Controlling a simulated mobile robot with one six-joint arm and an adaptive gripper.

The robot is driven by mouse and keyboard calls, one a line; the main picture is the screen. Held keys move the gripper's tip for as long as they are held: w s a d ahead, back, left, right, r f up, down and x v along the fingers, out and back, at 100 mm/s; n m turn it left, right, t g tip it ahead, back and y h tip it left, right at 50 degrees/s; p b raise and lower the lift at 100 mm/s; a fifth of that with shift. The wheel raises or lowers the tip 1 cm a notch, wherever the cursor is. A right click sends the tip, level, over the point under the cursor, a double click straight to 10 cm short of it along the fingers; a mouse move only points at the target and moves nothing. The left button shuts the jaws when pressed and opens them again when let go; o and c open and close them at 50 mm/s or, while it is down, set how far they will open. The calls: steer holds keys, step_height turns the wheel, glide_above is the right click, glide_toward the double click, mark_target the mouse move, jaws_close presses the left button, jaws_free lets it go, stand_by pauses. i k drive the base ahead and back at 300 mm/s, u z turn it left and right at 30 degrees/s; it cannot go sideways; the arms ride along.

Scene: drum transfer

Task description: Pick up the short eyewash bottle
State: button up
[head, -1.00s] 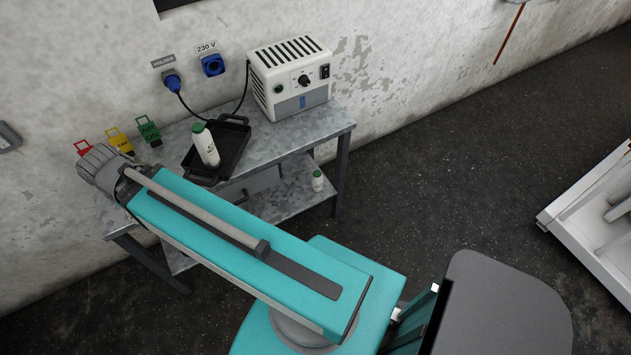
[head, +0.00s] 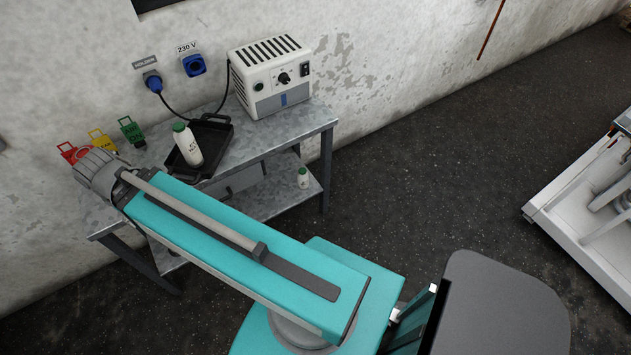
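A taller white bottle with a green cap (head: 188,146) stands in the black tray (head: 213,131) on the tabletop. My teal arm reaches across the left part of the table, well left of the short bottle. The grey end of my arm shows at the left, but my gripper's fingers cannot be made out.
The metal table (head: 262,143) stands against the wall, with a white power unit (head: 272,78) on its back right. Red (head: 68,153), yellow (head: 101,142) and green (head: 131,131) tags are at its left. A white cart (head: 585,185) stands at the right. The dark floor (head: 430,170) between is clear.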

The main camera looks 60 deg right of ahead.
mark_target(302, 175)
steer(key=k, duration=1.3)
steer(key=z, duration=2)
steer(key=i, duration=1)
steer(key=z, duration=0.1)
